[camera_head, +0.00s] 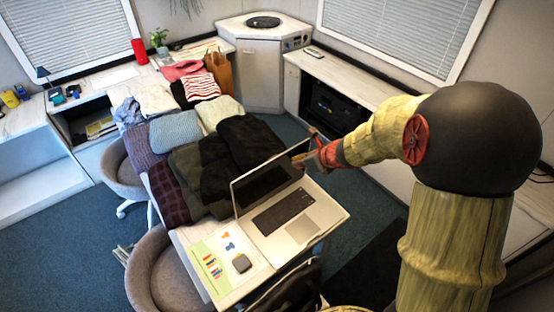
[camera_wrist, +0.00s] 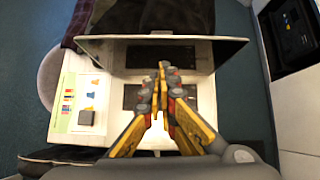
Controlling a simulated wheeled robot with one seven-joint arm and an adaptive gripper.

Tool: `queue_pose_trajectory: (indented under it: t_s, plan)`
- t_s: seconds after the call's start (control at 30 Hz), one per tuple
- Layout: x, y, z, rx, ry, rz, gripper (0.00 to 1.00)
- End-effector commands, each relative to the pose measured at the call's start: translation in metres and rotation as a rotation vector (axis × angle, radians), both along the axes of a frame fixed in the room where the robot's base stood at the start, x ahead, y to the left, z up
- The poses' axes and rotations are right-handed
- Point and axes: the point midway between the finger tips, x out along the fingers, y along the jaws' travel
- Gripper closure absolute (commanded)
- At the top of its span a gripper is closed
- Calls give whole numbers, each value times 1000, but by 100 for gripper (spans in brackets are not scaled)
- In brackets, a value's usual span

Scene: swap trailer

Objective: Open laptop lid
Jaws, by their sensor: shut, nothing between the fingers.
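The laptop (camera_head: 285,213) sits on the near end of the table with its lid (camera_head: 262,180) raised, standing roughly upright, and its keyboard and touchpad exposed. My gripper (camera_head: 302,162) is at the upper right corner of the lid in the head view. I cannot tell whether it touches the lid. The fingers hide part of the laptop base (camera_wrist: 203,97).
Folded clothes (camera_head: 205,150) cover the table behind the lid. A printed sheet (camera_head: 215,262) and a small dark grey object (camera_head: 242,263) lie left of the laptop. Grey chairs (camera_head: 160,270) stand along the table's left side.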

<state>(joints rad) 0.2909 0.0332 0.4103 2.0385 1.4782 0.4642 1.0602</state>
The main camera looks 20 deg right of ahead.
Motion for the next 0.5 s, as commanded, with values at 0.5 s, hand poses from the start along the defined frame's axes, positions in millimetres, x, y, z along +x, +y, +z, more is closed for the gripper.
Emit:
queue_pose_trajectory:
  t_s: [0.5]
  plan:
    - [35, 17, -46, 31, 20, -40, 100]
